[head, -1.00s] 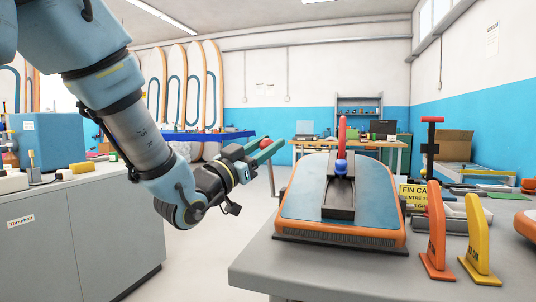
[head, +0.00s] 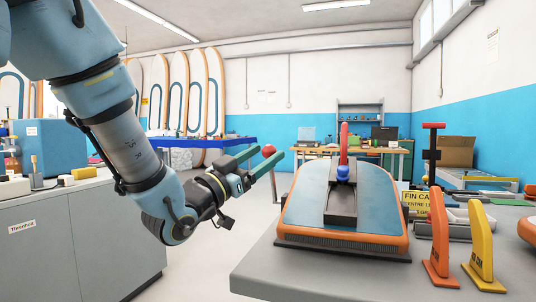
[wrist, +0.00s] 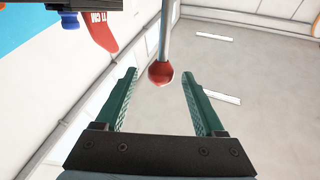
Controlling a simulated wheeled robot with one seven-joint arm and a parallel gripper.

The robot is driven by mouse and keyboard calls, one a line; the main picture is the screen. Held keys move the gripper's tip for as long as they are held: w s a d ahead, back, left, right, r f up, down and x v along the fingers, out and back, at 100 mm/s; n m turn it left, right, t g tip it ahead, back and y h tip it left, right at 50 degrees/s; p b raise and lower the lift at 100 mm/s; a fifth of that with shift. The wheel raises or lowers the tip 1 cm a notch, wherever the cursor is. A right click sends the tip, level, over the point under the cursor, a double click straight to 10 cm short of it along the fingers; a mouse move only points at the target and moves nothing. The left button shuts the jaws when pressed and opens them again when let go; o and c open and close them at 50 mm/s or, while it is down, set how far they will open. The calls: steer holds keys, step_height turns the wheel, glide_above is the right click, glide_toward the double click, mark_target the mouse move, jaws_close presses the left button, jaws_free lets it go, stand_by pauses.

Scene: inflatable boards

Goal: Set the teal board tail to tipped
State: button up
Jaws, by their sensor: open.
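The board tail (head: 305,201) sits on the grey bench, with a blue-teal top, an orange rim and a dark centre block. A red fin (head: 344,140) stands upright from that block, with a blue knob (head: 343,172) in front. The fin (wrist: 101,30) and knob (wrist: 70,20) show inverted at the top of the wrist view. A red ball (head: 268,151) on a grey rod is left of the board. My gripper (head: 270,150) is open around the ball. In the wrist view the ball (wrist: 161,73) lies between the green fingers, apart from both.
An orange fin (head: 438,240) and a yellow fin (head: 482,245) stand at the bench's right front. A red-topped black post (head: 432,150) stands behind them, beside a yellow sign (head: 416,200). A grey cabinet (head: 80,240) is on the left. Floor shows between cabinet and bench.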

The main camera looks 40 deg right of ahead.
steer(key=b+v, duration=0.2)
steer(key=v, duration=0.6)
steer(key=shift+a, duration=0.25)
steer(key=shift+s, duration=0.1)
